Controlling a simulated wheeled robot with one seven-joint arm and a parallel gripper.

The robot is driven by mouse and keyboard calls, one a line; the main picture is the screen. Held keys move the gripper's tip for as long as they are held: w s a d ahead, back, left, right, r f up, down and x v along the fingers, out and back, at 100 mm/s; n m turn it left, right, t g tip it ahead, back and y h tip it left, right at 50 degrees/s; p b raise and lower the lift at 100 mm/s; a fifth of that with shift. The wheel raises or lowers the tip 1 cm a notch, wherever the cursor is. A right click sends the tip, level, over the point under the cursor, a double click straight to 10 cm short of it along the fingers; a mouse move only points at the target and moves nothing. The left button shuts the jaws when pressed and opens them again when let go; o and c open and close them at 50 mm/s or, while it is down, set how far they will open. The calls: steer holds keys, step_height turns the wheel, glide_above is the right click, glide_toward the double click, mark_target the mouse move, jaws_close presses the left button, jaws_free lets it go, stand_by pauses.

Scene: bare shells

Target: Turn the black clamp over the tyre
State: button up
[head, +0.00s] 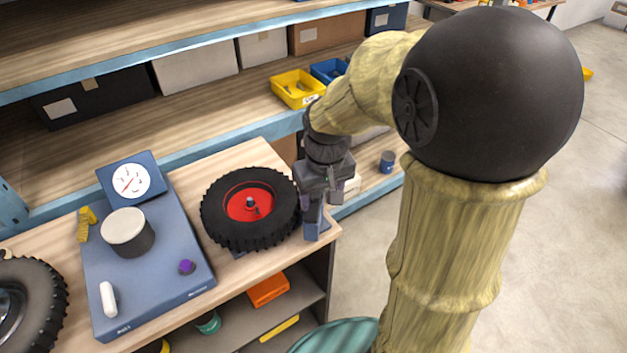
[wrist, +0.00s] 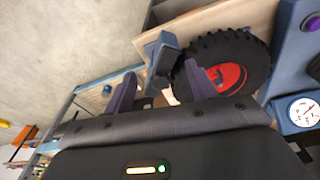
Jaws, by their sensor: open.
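The tyre (head: 222,222) lies flat on the wooden bench with a red hub and a bolt at its middle. It also shows in the wrist view (wrist: 205,46). A blue-grey post (head: 314,224) stands at its right side, by the bench's corner. In the wrist view, a black part that looks like the clamp (wrist: 164,62) is at this post, beside the tyre rather than over its hub. My gripper (head: 322,200) is open at the post, pointing down. In the wrist view its purple fingers (wrist: 160,70) stand on either side of the black part. Contact cannot be told.
A blue machine (head: 180,230) with a dial (head: 131,181) and a grey-topped cylinder (head: 127,227) stands left of the tyre. Another tyre (head: 45,300) is at the far left. Shelves with boxes and a yellow bin (head: 297,90) are behind. Open floor lies right of the bench.

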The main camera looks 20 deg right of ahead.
steer(key=w+r+n+g+p, duration=0.1)
steer(key=w+r+n+p, duration=0.1)
steer(key=w+r, duration=0.5)
step_height(320, 180, up, 5)
steer(key=shift+d+f+g+p, duration=0.2)
steer(key=shift+g+p, duration=0.1)
steer(key=shift+p, duration=0.3)
steer(key=shift+d, duration=0.1)
step_height(320, 180, down, 17)
steer(key=shift+f+p, duration=0.2)
steer(key=shift+p, duration=1)
steer(key=shift+c, duration=0.5)
jaws_close()
